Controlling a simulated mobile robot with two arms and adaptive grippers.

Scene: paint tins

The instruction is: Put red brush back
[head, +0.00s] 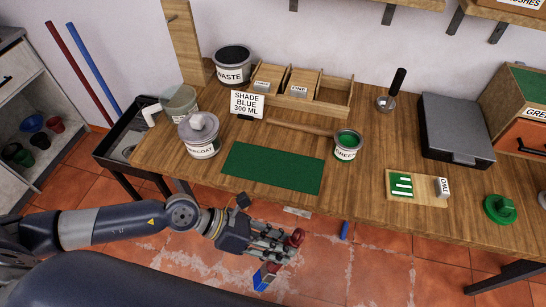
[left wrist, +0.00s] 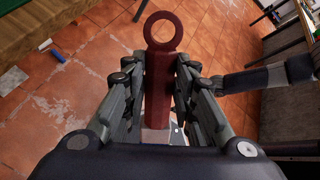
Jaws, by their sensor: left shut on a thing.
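My left gripper (head: 273,245) hangs in front of the workbench, above the tiled floor, away from the bench top. It is shut on the red brush (head: 297,237). In the left wrist view the brush's dark red handle (left wrist: 160,80), with a ring at its end, stands between the fingers (left wrist: 160,98). Its other end is mostly hidden by the gripper; a blue and red piece shows below the fingers in the head view. A wooden box with a label ending in "SHES" (head: 520,5) is on the shelf at the top right, partly cut off. My right gripper is not in view in the head view.
The workbench (head: 240,205) holds a green mat (head: 272,167), a green tin (head: 347,146), a WASTE tin (head: 233,66), a wooden rack (head: 320,100) and a dark case (head: 455,130). A blue cylinder (head: 344,230) lies on the floor near the bench.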

